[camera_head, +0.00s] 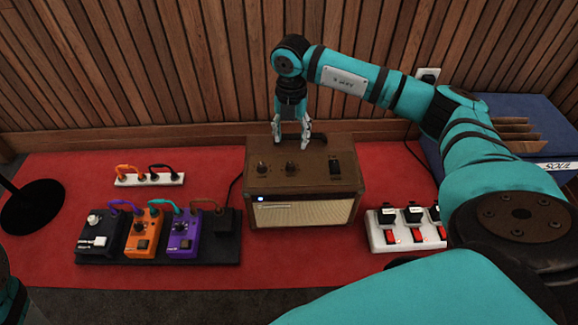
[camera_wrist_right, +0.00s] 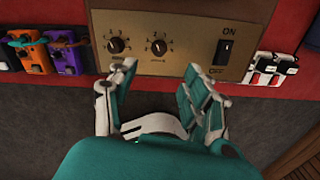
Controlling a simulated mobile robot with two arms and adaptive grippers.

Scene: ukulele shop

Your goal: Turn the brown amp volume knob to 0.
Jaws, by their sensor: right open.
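The brown amp (camera_head: 318,181) stands upright on the red mat. Its top panel carries a left knob (camera_head: 262,168), a right knob (camera_head: 291,168) and a dark switch (camera_head: 335,168). In the right wrist view, the left knob (camera_wrist_right: 116,45) and right knob (camera_wrist_right: 157,46) have number scales around them; their labels and exact pointer settings are too small to read. My right gripper (camera_head: 291,136) is open and empty above the amp's far edge, apart from both knobs. In the right wrist view its fingers (camera_wrist_right: 158,70) point toward the panel. My left gripper is out of view.
A pedalboard (camera_head: 226,248) with several pedals lies left of the amp. A white power strip (camera_head: 150,180) lies behind it. A white switch unit (camera_head: 378,238) is at the right. A blue crate (camera_head: 540,112) and wooden wall (camera_head: 130,70) bound the back.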

